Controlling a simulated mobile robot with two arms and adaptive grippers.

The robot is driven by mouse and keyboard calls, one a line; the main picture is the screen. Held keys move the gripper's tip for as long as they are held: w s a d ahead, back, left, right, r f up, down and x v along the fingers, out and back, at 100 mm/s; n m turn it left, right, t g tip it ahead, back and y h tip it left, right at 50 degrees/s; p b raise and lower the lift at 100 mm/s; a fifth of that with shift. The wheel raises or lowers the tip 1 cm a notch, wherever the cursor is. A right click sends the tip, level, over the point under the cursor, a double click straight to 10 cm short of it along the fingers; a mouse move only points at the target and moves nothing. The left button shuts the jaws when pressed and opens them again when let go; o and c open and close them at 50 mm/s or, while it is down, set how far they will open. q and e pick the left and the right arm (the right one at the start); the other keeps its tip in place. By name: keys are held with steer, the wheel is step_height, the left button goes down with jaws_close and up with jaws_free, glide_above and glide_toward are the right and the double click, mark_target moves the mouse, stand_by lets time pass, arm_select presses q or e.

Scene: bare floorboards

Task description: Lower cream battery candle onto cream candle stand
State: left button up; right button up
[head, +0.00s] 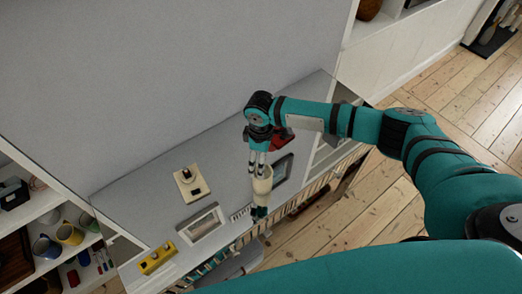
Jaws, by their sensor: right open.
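A cream candle (262,182) stands at the front part of the grey shelf top, directly under my right gripper (258,165). The right gripper points down with its fingers apart at the candle's upper end. I cannot tell whether the fingers touch it. A small dark teal piece shows just below the candle, and what it belongs to is unclear. A cream square stand (191,184) with a dark round knob on it lies to the left on the same top, apart from the gripper. It looks like the candle stand. My left gripper is not in view.
A framed picture (202,224) and a yellow block-like item (157,258) lie along the front edge. A second dark frame (282,171) is right of the candle. Shelves with mugs (69,234) are at lower left. The grey wall rises behind.

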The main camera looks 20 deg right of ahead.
mark_target(262, 187)
step_height(262, 187, down, 13)
steer(key=b, duration=1.1)
steer(key=c, duration=1.3)
steer(key=shift+r+p, duration=2.5)
steer(key=shift+p, duration=0.1)
